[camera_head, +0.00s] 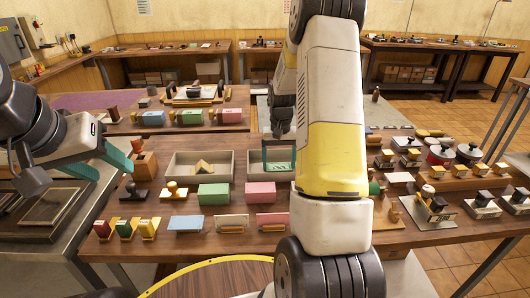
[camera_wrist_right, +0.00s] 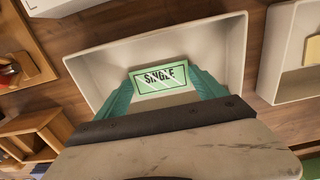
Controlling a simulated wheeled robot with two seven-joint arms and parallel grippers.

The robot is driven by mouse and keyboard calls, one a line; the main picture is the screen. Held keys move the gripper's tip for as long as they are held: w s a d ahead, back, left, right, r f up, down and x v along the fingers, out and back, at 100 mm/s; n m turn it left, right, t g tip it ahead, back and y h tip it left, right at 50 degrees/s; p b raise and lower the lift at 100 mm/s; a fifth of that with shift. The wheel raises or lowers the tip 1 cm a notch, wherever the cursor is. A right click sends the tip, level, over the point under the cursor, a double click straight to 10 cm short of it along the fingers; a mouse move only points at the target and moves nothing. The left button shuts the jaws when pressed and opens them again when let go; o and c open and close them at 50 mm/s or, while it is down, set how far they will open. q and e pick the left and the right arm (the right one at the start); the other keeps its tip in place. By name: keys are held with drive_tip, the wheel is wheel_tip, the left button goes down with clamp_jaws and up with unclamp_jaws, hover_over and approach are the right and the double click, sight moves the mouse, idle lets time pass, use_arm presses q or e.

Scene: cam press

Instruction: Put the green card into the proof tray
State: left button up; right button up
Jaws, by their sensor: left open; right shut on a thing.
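In the head view, the card (camera_head: 279,168) and the gripper (camera_head: 278,160) are inside the right-hand pale tray (camera_head: 254,177). The tray's walls surround them in the wrist view (camera_wrist_right: 238,50); whether the card touches its floor is unclear. No label shows which tray is the proof tray. My left gripper (camera_head: 105,163) is open and empty at the left, above the table's left edge.
A second pale tray (camera_head: 173,172) holds a tan-yellow thing (camera_head: 203,167). In front are a green box (camera_head: 213,194), a pink box (camera_head: 260,193) and several stamps and small cards. My right arm hides the table's middle right. Stamps and round tins crowd the right side.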

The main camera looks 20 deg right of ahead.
sight(279, 167)
drive_tip(key=shift+f, duration=0.15)
drive_tip(key=o, duration=1.3)
drive_tip(key=shift+c, duration=0.2)
wheel_tip(279, 167, up, 12)
drive_tip(key=s+a+r+n+t+y, duration=0.1)
drive_tip(key=s+a+r+t, duration=0.2)
drive_tip(key=s+a+r, duration=0.6)
drive_tip(key=s+a+r+n+t, duration=0.1)
drive_tip(key=s+a+r, duration=0.1)
drive_tip(key=s, duration=0.6)
drive_tip(key=s+a+r+n+t+y, duration=0.1)
drive_tip(key=s+a+r+t, duration=0.1)
drive_tip(key=s, duration=0.6)
drive_tip(key=shift+a+r, duration=0.35)
drive_tip(key=shift+r, duration=0.1)
